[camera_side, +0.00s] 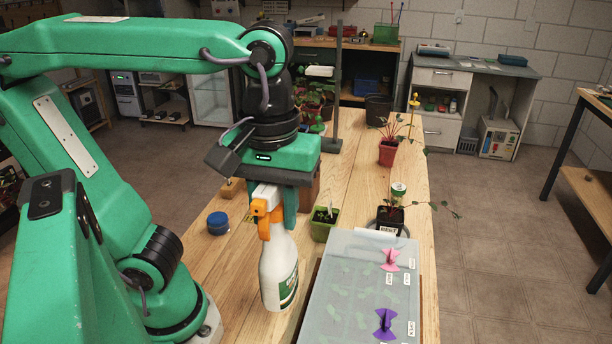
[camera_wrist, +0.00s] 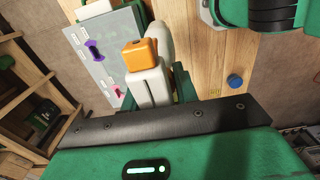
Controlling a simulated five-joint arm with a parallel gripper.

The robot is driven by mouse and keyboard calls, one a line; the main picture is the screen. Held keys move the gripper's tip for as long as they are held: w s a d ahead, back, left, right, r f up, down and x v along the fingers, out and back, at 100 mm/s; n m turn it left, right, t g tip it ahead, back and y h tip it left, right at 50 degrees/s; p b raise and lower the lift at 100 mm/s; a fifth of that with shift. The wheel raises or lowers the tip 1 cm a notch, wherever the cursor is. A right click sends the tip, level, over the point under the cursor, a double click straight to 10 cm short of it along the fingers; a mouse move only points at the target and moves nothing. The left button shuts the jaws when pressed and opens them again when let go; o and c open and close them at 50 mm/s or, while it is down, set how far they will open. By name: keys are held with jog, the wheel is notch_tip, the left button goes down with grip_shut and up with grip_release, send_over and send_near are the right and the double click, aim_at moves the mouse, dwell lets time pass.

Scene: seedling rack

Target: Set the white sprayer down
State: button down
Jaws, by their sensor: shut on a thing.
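The white sprayer (camera_side: 279,268) has an orange trigger head and a green label. It stands upright in my gripper (camera_side: 272,212), whose fingers are shut on it near its head. In the side view its base is at or just above the wooden table (camera_side: 225,275); I cannot tell whether it touches. In the wrist view the sprayer (camera_wrist: 151,88) sits between the fingers of my gripper (camera_wrist: 157,85), its orange part toward the camera. The fingers hide part of its neck.
A pale covered tray (camera_side: 345,290) with pink and purple clips lies close right of the sprayer. A small green pot (camera_side: 322,228), a black pot (camera_side: 390,218) and a red pot (camera_side: 387,153) stand farther back. The table around the sprayer's left is bare.

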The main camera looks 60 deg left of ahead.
jog(key=shift+r, duration=1.1)
